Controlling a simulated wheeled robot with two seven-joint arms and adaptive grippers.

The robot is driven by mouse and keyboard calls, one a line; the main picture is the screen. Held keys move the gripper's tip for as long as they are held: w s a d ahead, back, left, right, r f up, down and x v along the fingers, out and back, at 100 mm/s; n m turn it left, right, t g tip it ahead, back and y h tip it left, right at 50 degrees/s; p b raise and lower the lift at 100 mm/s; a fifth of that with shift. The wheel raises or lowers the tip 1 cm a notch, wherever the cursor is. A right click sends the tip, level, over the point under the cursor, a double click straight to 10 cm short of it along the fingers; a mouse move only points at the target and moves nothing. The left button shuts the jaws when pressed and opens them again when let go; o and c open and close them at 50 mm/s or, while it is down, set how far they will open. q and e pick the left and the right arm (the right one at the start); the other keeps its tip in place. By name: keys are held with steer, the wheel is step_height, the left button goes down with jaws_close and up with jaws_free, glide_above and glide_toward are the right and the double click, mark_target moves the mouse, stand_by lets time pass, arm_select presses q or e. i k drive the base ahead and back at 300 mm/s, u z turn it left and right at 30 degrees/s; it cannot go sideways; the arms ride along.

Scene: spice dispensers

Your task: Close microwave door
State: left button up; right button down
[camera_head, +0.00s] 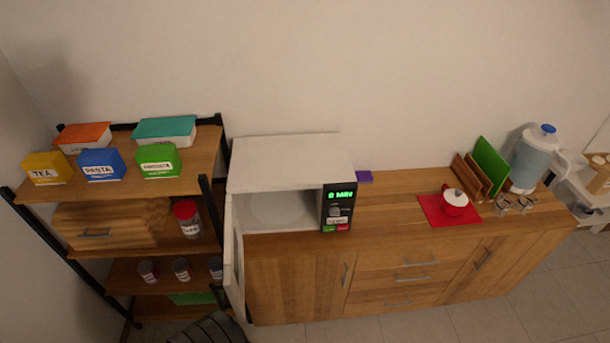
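The white microwave (290,162) stands at the left end of the wooden counter. Its door (234,262) is hinged at the left side and stands wide open, swung out toward me past the counter's front edge. The lit cavity and part of the turntable (275,210) show inside, and I see no food there. The control panel (338,207) on the right has a green display, a knob and red and green buttons. Neither of my grippers can be made out in this view.
A dark ribbed shape (210,329) at the bottom edge lies near the door; I cannot tell what it is. A shelf rack (190,145) with boxes and jars stands close left of the door. Floor at the right is clear.

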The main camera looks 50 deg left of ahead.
mark_target(234, 257)
steer(key=u, duration=0.25)
steer(key=i, duration=0.7)
steer(key=u, duration=1.2)
steer(key=i, duration=0.7)
steer(key=u, duration=0.85)
